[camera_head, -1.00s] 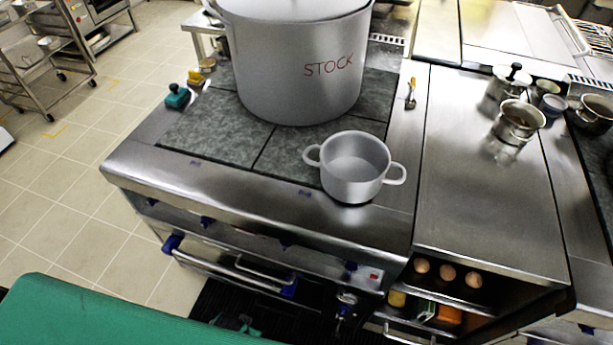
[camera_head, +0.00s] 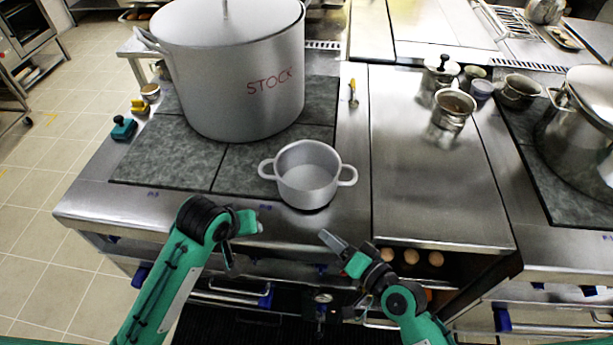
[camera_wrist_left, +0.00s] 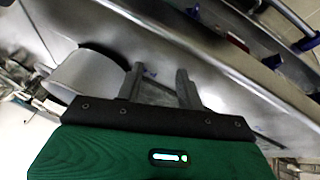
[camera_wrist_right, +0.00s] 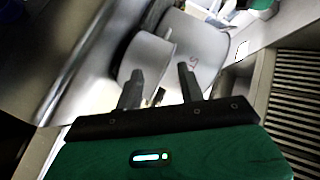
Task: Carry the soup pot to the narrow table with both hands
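The soup pot (camera_head: 308,178), small, grey, open and with two side handles, stands upright at the front edge of the stove. It appears empty. My left gripper (camera_wrist_left: 160,82) is open and empty, in front of the pot to the left in the head view; its fingers are partly hidden there. My right gripper (camera_head: 334,241) is open and empty, in front of the pot to the right, apart from it. The pot also shows in the left wrist view (camera_wrist_left: 88,78) and in the right wrist view (camera_wrist_right: 145,54). I cannot pick out the narrow table for certain.
A large lidded pot marked STOCK (camera_head: 240,85) stands behind the soup pot. A steel counter (camera_head: 425,190) on the right carries small pots at its back. Another large pot (camera_head: 585,125) stands far right. A green-handled block (camera_head: 124,128) lies at the stove's left edge.

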